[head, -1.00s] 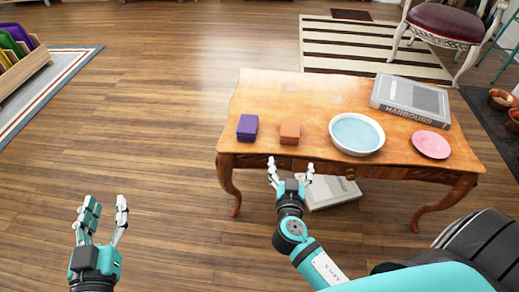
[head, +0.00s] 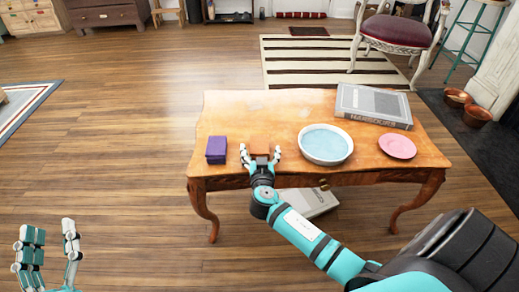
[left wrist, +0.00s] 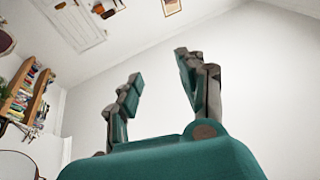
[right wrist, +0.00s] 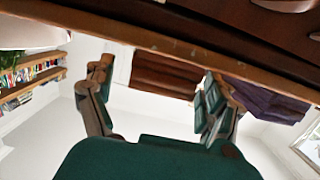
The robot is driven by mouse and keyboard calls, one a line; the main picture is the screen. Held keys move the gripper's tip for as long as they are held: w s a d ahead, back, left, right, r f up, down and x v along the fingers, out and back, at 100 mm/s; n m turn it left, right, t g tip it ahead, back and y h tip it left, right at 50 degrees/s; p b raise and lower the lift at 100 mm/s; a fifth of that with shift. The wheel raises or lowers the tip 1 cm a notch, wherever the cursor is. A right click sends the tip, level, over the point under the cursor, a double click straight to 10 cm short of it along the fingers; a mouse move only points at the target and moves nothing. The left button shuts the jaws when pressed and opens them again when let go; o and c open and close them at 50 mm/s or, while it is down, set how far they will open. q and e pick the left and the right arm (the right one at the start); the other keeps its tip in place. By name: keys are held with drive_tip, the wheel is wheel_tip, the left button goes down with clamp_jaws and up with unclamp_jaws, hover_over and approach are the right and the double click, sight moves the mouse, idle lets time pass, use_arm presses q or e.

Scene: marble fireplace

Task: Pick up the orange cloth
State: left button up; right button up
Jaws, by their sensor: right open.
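The folded orange cloth (head: 259,142) lies near the front edge of the wooden table (head: 290,108), right of a folded purple cloth (head: 216,146). My right gripper (head: 260,153) is open at the table's front edge, with one finger on each side of the orange cloth's near part. In the right wrist view the orange cloth (right wrist: 163,72) shows between the open fingers, with the purple cloth (right wrist: 262,101) beyond one finger. Whether the fingers touch the cloth cannot be told. My left gripper (head: 48,235) is open and empty, low at the left, away from the table.
A white bowl with a blue inside (head: 325,145), a pink plate (head: 397,146) and a grey book (head: 374,105) sit right of the orange cloth. A grey box (head: 308,202) lies on the floor under the table. The floor left of the table is clear.

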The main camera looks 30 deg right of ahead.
sight(260, 144)
drive_tip(key=x, duration=0.2)
drive_tip(key=shift+w+d, duration=0.1)
drive_tip(key=shift+w, duration=0.2)
drive_tip(key=shift+w+d+f, duration=0.1)
drive_tip(key=shift+w+d, duration=0.1)
drive_tip(key=shift+w, duration=0.05)
use_arm(q)
drive_tip(key=shift+s+r+t+h, duration=0.25)
drive_tip(key=shift+r+t, duration=0.1)
drive_tip(key=shift+r, duration=0.25)
drive_tip(key=shift+s+r+t+h, duration=0.15)
drive_tip(key=shift+s+r+t, duration=0.15)
drive_tip(key=shift+r, duration=0.3)
use_arm(e)
drive_tip(key=shift+c, duration=0.3)
use_arm(q)
drive_tip(key=shift+w, duration=0.1)
use_arm(e)
drive_tip(key=c, duration=1.1)
